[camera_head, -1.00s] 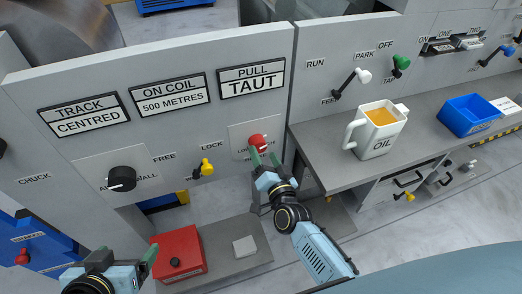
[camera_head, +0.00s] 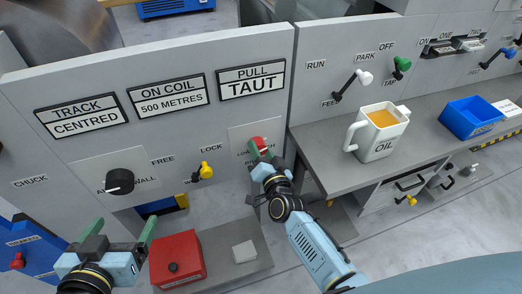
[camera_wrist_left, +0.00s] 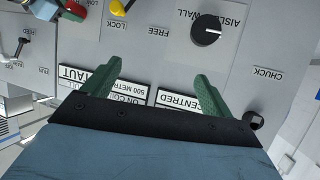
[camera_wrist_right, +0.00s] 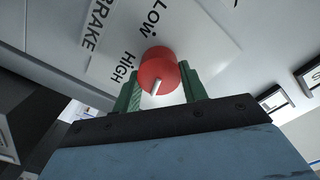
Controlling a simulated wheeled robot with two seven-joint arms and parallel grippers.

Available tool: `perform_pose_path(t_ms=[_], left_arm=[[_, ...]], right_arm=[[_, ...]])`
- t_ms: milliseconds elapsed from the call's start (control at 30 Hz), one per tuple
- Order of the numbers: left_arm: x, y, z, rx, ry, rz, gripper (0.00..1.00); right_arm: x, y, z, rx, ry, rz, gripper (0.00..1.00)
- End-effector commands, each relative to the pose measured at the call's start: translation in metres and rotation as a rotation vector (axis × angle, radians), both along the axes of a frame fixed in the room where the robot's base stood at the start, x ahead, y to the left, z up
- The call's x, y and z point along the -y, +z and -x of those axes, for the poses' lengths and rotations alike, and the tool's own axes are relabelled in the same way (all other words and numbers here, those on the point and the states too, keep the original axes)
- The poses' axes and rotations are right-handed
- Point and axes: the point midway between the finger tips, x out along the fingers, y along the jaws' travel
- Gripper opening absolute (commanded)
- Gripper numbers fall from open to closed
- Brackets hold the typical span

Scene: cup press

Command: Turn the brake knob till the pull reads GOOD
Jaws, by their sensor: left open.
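The red brake knob (camera_head: 258,142) sits on a light plate on the grey panel. In the right wrist view the knob (camera_wrist_right: 158,75) shows a white pointer mark near its lower edge, with LOW and HIGH printed on the plate. My right gripper (camera_head: 262,150) has its green fingers on either side of the knob and looks shut on it. The pull sign (camera_head: 250,82) above reads TAUT. My left gripper (camera_head: 122,235) is open and empty, low in front of the panel; its fingers also show in the left wrist view (camera_wrist_left: 160,85).
A black knob (camera_head: 120,181) and a yellow lever (camera_head: 205,171) are on the panel to the left. A red box (camera_head: 177,258) stands low beside my left gripper. An oil jug (camera_head: 378,132) and a blue bin (camera_head: 470,117) stand on the right-hand counter (camera_head: 335,165).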

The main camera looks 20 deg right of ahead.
Motion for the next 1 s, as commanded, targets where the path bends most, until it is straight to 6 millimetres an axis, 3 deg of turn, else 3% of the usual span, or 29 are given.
perform_pose_path(t_ms=[133, 333, 467, 667, 1000], left_arm=[[0.0, 0.0, 0.0, 0.0, 0.0, 0.0, 0.86], [-0.001, -0.002, 0.001, -0.02, 0.001, -0.005, 0.86], [-0.007, -0.016, 0.011, -0.116, 0.01, -0.03, 0.86], [-0.021, -0.043, 0.038, -0.338, 0.03, -0.087, 0.86], [-0.048, -0.075, 0.104, -0.739, 0.067, -0.178, 0.86]], right_arm=[[0.0, 0.0, 0.0, 0.0, 0.0, 0.0, 0.2], [0.0, 0.0, 0.0, 0.0, -0.001, 0.014, 0.2], [0.0, 0.001, 0.0, 0.003, -0.001, 0.055, 0.2], [-0.001, 0.002, 0.0, 0.004, 0.0, 0.165, 0.2], [-0.002, 0.002, 0.0, 0.012, 0.0, 0.386, 0.2]])
